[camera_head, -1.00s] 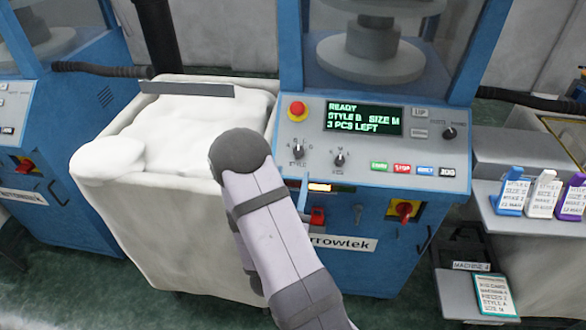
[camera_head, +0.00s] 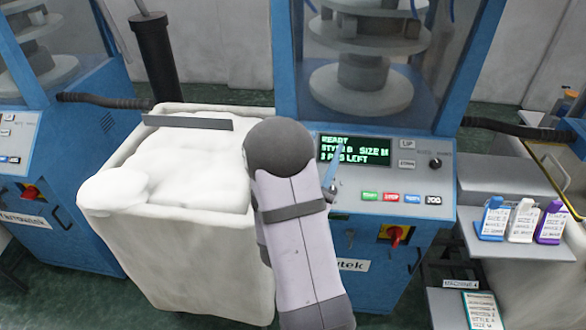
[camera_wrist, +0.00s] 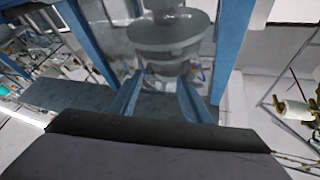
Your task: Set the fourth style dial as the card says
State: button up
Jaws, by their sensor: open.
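The machine's panel (camera_head: 410,185) faces me in the head view. Its green display (camera_head: 355,151) reads READY, a style letter that looks like B, SIZE M and 3 PCS LEFT. My arm covers the panel's left part, and the style dial is hidden. A job card (camera_head: 482,311) with a teal edge, low on the right, seems to read STYLE A, SIZE M. My gripper (camera_wrist: 160,97) is open and empty in the wrist view, its two fingers apart. In the head view one finger (camera_head: 334,166) shows in front of the display's lower left.
Coloured buttons (camera_head: 402,197) line the panel, with a red-and-yellow switch (camera_head: 396,234) below. A white bin (camera_head: 190,250) stands left of my arm. Bottle-like items (camera_head: 522,220) stand on the right shelf, above a MACHINE 4 label (camera_head: 461,284).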

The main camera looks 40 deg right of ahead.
jog(key=w+d+r+t+p, duration=0.1)
jog(key=w+d+r, duration=0.15)
jog(key=r, duration=0.25)
jog(key=w+d+r+t+y+p, duration=0.1)
jog(key=w+r, duration=0.2)
jog(key=r, duration=0.1)
jog(key=w+d+r+t+p, duration=0.1)
jog(key=w+d+r, duration=0.15)
jog(key=r, duration=0.25)
jog(key=w+a+f+n+t+y, duration=0.1)
jog(key=w+a+f+n+y, duration=0.15)
jog(key=w+y, duration=0.3)
jog(key=w+a+f+n+t+y, duration=0.1)
jog(key=w+a+n+y, duration=0.15)
jog(key=w+y, duration=0.3)
notch_tip(320, 180, down, 11)
jog(key=a+n+g+y, duration=0.2)
jog(key=g+y, duration=0.1)
jog(key=g, duration=0.2)
jog(key=s+a+f+g+y, duration=0.25)
jog(key=s+f+g, duration=0.5)
jog(key=s, duration=0.45)
jog(key=shift+t, duration=0.45)
jog(key=shift+p+x, duration=1.2)
jog(key=shift+x, duration=2.75)
jog(key=shift+s+a+f, duration=0.1)
jog(key=shift+a, duration=0.1)
